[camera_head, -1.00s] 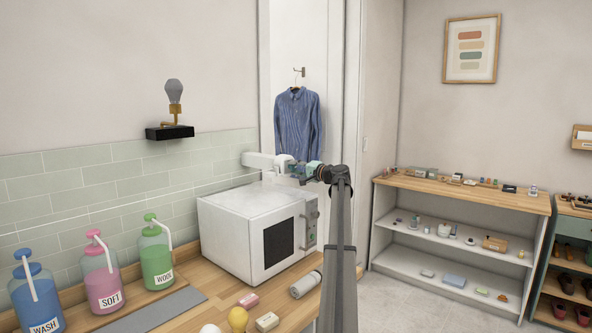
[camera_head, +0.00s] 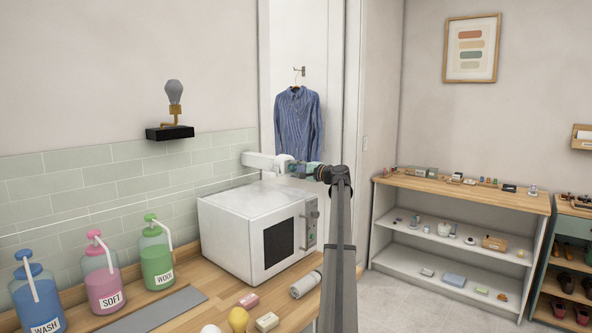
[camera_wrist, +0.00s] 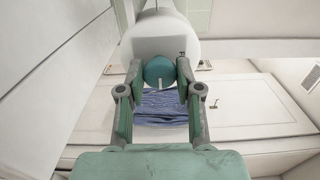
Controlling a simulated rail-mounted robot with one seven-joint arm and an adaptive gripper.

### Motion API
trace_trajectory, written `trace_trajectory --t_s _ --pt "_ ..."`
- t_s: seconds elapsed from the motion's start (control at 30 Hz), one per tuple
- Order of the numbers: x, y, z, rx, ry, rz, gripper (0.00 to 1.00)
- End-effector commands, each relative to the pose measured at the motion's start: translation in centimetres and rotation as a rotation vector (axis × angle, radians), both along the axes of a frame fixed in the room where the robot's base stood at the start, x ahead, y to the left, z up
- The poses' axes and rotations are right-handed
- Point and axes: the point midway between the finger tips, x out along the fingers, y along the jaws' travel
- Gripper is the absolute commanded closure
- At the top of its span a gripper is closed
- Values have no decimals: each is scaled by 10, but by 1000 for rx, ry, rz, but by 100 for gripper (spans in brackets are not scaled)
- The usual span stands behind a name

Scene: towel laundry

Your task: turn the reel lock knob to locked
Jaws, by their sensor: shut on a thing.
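The reel is a white housing (camera_head: 262,160) on the tiled wall above the microwave; a thin line runs from it to the left along the wall. In the wrist view its rounded white body (camera_wrist: 158,35) fills the top middle. The teal round lock knob (camera_wrist: 159,70) sits on its end, with a pale mark pointing down in that picture. My gripper (camera_wrist: 160,80) has one finger on each side of the knob and is shut on it. In the head view my gripper (camera_head: 298,169) reaches the reel's right end; the knob is too small to make out there.
A white microwave (camera_head: 250,207) stands on the wooden counter (camera_head: 215,290) below my gripper. A blue shirt (camera_head: 298,125) hangs behind it by the door. Three pump bottles stand at left, including the green one (camera_head: 157,262). A shelf unit (camera_head: 455,197) stands at right.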

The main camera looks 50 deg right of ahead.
Motion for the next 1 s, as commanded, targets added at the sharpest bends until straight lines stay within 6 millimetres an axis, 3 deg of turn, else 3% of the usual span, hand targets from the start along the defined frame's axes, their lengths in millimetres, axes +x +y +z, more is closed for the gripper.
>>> trace_trajectory --t_s 0.03,0.07,0.1,0.57,1.0 --pt "1 1 1 1 -1 1 100" --pt "1 1 1 1 -1 1 55" --pt "1 1 1 1 -1 1 41" --pt "-9 1 0 -1 0 0 40" --pt "-86 6 -1 0 0 -1 40"
